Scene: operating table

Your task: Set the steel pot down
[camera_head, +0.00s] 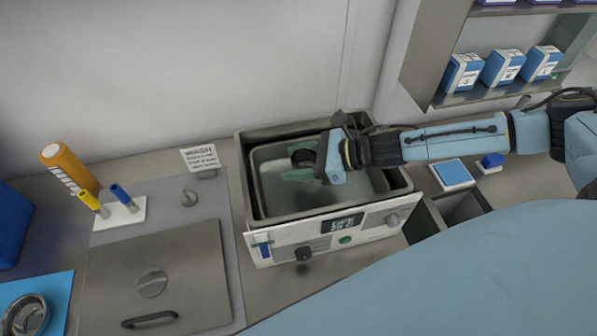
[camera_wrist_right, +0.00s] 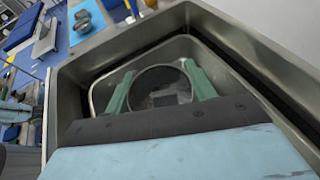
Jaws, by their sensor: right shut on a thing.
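My right gripper (camera_head: 302,167) reaches from the right into the open bath on the counter. Its green fingers are shut on a round steel pot (camera_head: 303,157), which is partly hidden by the fingers and wrist. In the right wrist view the steel pot (camera_wrist_right: 160,88) shows as a round rim between the two fingers of the gripper (camera_wrist_right: 160,92), with the steel tray of the bath beneath. Whether the pot touches the tray floor I cannot tell. The bath (camera_head: 262,205) has a metal inner tray and a front panel with a lit display. My left gripper is not in view.
A lidded steel unit (camera_head: 165,270) stands left of the bath. A blue mat (camera_head: 55,290) with a metal bowl (camera_head: 25,316) lies at the lower left. A pen stand (camera_head: 120,213), an orange tube (camera_head: 68,168) and a sign (camera_head: 200,157) stand behind. Shelves with blue boxes (camera_head: 502,67) hang at right.

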